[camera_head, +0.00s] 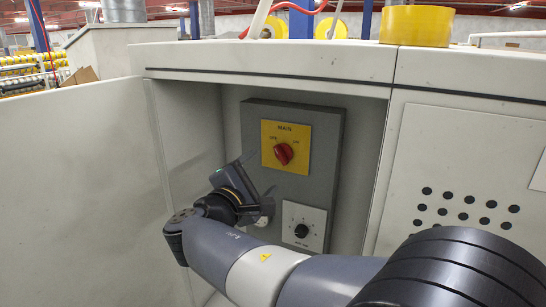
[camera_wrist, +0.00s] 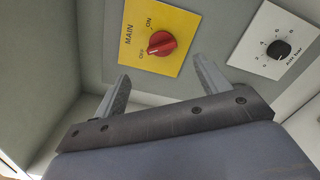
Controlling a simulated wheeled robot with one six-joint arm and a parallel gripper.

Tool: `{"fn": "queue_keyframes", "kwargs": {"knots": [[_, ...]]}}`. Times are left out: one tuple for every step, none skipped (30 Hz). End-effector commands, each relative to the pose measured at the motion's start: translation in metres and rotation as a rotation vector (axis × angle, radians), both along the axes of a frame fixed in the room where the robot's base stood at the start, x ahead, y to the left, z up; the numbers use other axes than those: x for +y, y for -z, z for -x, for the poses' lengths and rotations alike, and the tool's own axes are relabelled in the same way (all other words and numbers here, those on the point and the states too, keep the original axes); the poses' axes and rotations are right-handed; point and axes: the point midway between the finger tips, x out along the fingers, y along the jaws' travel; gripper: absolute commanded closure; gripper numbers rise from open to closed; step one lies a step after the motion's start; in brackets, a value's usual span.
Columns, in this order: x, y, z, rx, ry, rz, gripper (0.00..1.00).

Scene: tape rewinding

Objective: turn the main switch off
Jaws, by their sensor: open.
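The main switch is a red rotary knob (camera_head: 284,154) on a yellow plate (camera_head: 271,130) marked MAIN, with a position label on each side. The plate is on a grey panel inside a cabinet recess. My gripper (camera_head: 262,176) is open and empty, in front of the panel, below and left of the knob. In the wrist view the spread fingertips (camera_wrist: 160,68) lie just below the knob, apart from it.
A black dial on a white plate (camera_head: 302,213) sits below the main switch. The recess has a side wall at left (camera_head: 188,125) and a top ledge (camera_head: 270,62). A yellow tape roll (camera_head: 416,25) stands on top. A panel with black holes is at right.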

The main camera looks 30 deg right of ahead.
Motion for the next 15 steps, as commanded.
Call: {"fn": "queue_keyframes", "kwargs": {"knots": [[-0.005,-0.001,-0.002,0.001,0.004,0.000,0.29],[-0.007,-0.001,-0.005,0.002,0.005,-0.001,0.29],[-0.012,-0.001,-0.008,0.003,0.005,-0.001,0.29],[-0.016,0.000,-0.010,0.003,0.007,-0.001,0.29],[-0.019,0.000,-0.013,0.003,0.006,-0.002,0.29],[-0.025,-0.001,-0.017,0.003,0.007,-0.002,0.29],[-0.029,-0.001,-0.021,0.003,0.006,-0.002,0.29],[-0.034,0.000,-0.024,0.004,0.007,-0.002,0.29],[-0.039,-0.001,-0.028,0.003,0.006,-0.003,0.29],[-0.043,-0.001,-0.031,0.003,0.006,-0.003,0.29],[-0.048,0.000,-0.035,0.004,0.005,-0.003,0.29],[-0.053,0.000,-0.039,0.004,0.005,-0.003,0.29],[-0.057,-0.001,-0.042,0.004,0.005,-0.003,0.29],[-0.060,-0.001,-0.045,0.004,0.004,-0.003,0.29],[-0.065,0.000,-0.048,0.004,0.005,-0.004,0.29]]}}
